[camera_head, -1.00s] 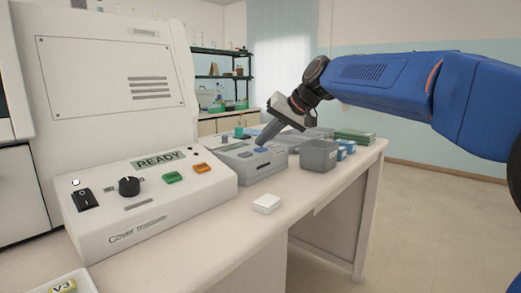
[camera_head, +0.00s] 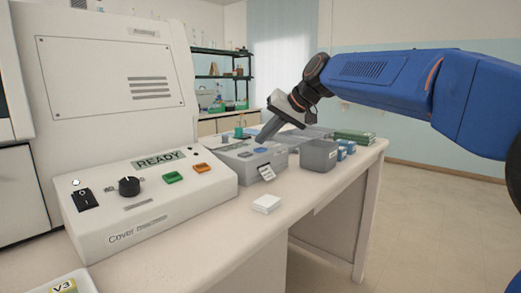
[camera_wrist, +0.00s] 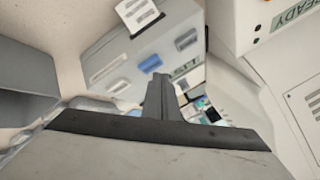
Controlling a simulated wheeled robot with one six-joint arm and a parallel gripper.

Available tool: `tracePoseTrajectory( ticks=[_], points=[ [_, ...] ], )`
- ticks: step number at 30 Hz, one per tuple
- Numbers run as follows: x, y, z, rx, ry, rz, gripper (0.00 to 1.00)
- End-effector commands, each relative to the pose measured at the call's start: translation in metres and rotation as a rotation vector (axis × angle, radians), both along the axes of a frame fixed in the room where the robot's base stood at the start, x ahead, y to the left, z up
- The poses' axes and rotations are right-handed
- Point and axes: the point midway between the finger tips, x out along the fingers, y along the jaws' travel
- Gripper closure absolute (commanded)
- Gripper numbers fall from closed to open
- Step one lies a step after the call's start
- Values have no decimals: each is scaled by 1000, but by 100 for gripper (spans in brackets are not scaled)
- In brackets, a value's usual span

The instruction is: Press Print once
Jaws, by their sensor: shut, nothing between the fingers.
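The label printer (camera_head: 250,160) is a grey box with a sloped top on the bench, past the cover machine. My gripper (camera_head: 262,139) is shut and empty, pointing down above the printer top, apparently clear of the button. In the wrist view the closed fingers (camera_wrist: 160,78) cover part of the printer top. The button lettering is unreadable.
The white cover machine (camera_head: 150,210) reads READY and stands at left. A grey open bin (camera_head: 319,156) stands right of the printer, with small blue boxes (camera_head: 346,148) and a green stack (camera_head: 354,136) beyond. A small white block (camera_head: 266,204) lies on the bench front.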

Motion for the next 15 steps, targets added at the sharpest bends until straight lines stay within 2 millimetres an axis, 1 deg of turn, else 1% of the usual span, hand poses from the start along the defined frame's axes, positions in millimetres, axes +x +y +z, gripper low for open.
tracePoseTrajectory(
  ticks=[3,12,15],
  points=[
    [0,0,4,0,0,0,100],
    [0,0,5,0,-1,1,100],
    [0,0,10,1,-1,1,100]
  ],
)
